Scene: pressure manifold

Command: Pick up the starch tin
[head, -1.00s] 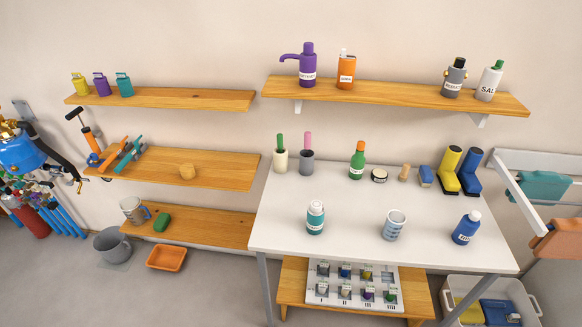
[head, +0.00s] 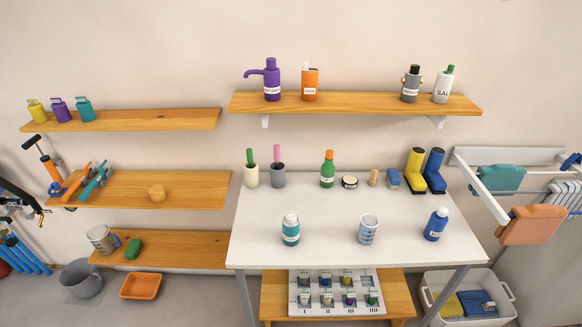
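A small round black tin (head: 349,182) with a pale label stands near the back of the white table (head: 330,215). Its label is too small to read, so I cannot confirm that it is the starch tin. A green bottle with an orange cap (head: 327,170) stands to its left and a small tan wooden piece (head: 373,176) to its right. Neither of my grippers shows in the head view.
A teal bottle (head: 290,230), a clear measuring cup (head: 368,230) and a blue bottle (head: 435,225) stand toward the table's front. Yellow and blue boots (head: 425,170) stand at the back right. A shelf (head: 350,105) with several bottles hangs above.

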